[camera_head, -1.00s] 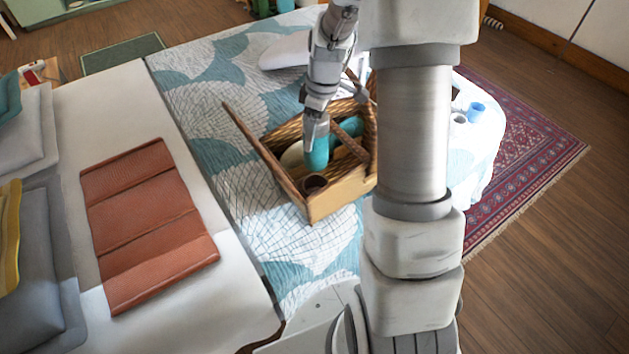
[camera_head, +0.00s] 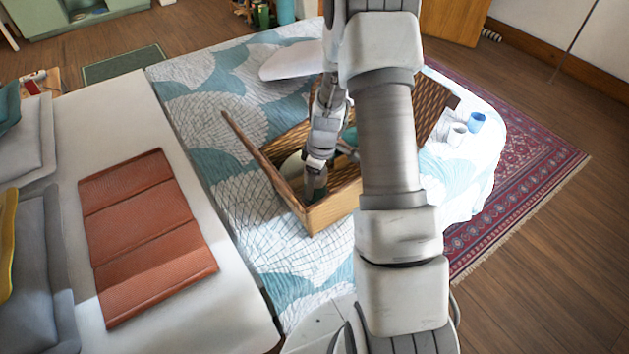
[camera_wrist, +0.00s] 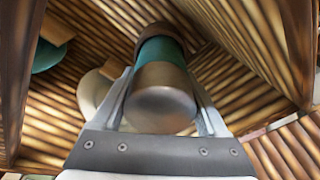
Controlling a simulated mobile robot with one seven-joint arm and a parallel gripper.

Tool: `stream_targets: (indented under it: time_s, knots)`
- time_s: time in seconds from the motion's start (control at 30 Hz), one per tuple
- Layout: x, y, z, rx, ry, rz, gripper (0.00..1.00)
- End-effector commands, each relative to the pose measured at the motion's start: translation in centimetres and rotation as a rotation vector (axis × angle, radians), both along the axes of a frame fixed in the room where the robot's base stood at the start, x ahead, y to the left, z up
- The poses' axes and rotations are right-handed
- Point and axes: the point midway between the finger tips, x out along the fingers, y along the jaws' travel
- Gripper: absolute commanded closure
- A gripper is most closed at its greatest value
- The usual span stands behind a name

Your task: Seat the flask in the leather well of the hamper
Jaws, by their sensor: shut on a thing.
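The wicker hamper (camera_head: 335,207) stands open on the bed, its lid (camera_head: 432,105) raised at the right. My gripper (camera_head: 313,192) is down inside its near corner, where the dark leather well showed earlier. In the wrist view my gripper (camera_wrist: 165,105) is shut on the flask (camera_wrist: 162,95), with its grey-brown cap towards the camera and a teal body beyond. A dark brown band (camera_wrist: 163,32), perhaps the well's rim, surrounds the far end of the flask. I cannot tell how deep the flask sits. In the head view my arm hides most of the flask and well.
A cream round thing (camera_wrist: 92,90) and a teal thing (camera_wrist: 48,55) lie in the hamper beside the flask. Wicker walls stand close on both sides. A white mug (camera_head: 457,134) and a blue mug (camera_head: 475,122) stand right of the hamper.

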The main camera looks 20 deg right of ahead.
Motion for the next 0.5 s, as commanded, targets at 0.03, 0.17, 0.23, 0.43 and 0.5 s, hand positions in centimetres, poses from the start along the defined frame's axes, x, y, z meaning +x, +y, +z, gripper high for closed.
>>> stream_targets:
  time_s: [0.03, 0.17, 0.23, 0.43, 0.5]
  knots:
    - [0.09, -0.02, 0.16, -0.001, -0.002, 0.000, 1.00]
    - [0.07, -0.02, 0.07, -0.001, -0.002, 0.000, 1.00]
    - [0.06, -0.02, -0.21, 0.000, -0.001, 0.000, 1.00]
    - [0.00, -0.01, -0.17, 0.000, 0.000, 0.000, 0.00]
    - [0.01, -0.01, -0.17, 0.000, 0.000, 0.000, 0.00]
